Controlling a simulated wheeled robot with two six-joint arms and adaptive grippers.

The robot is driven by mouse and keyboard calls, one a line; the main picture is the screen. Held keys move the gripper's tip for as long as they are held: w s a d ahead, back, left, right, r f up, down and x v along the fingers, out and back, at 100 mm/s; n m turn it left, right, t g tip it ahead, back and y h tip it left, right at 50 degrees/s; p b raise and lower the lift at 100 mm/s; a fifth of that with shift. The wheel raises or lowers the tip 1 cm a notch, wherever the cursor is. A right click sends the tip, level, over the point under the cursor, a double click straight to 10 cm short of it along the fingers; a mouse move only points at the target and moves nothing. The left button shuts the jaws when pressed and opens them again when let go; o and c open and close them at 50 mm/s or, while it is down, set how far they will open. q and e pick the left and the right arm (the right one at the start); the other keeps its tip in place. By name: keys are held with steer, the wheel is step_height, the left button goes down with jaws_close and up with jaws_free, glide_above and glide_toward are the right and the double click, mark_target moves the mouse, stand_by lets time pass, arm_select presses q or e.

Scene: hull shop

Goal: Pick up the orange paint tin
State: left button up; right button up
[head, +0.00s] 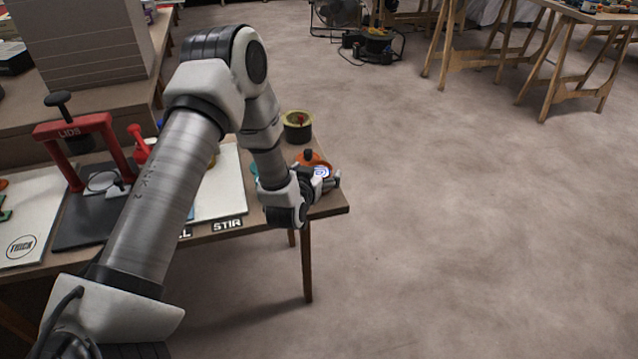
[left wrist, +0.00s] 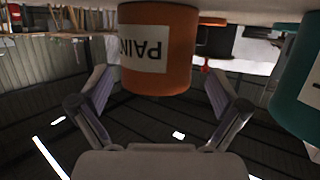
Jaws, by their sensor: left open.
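The orange paint tin (head: 314,158) stands at the right end of the bench, partly hidden behind my left gripper (head: 326,178). In the left wrist view the orange tin (left wrist: 175,28) appears upside down, with a white label reading "PAIN". There my left gripper (left wrist: 158,80) is open, one finger on each side of the tin, with gaps showing. I cannot tell how deep the tin sits between the fingers. A teal tin (left wrist: 303,85) shows at the right edge of the left wrist view. My right gripper is not in view.
A dark tin with a yellowish rim (head: 297,127) stands behind the orange tin. A red press marked LIDS (head: 75,130), a red bottle (head: 140,150) and a white board marked TRICK (head: 30,220) are further left on the bench.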

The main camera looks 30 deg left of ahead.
arm_select(q)
steer(key=shift+w+f, duration=0.15)
steer(key=shift+w, duration=0.45)
steer(key=shift+s, duration=0.1)
steer(key=c, duration=1.5)
steer(key=shift+r, duration=0.2)
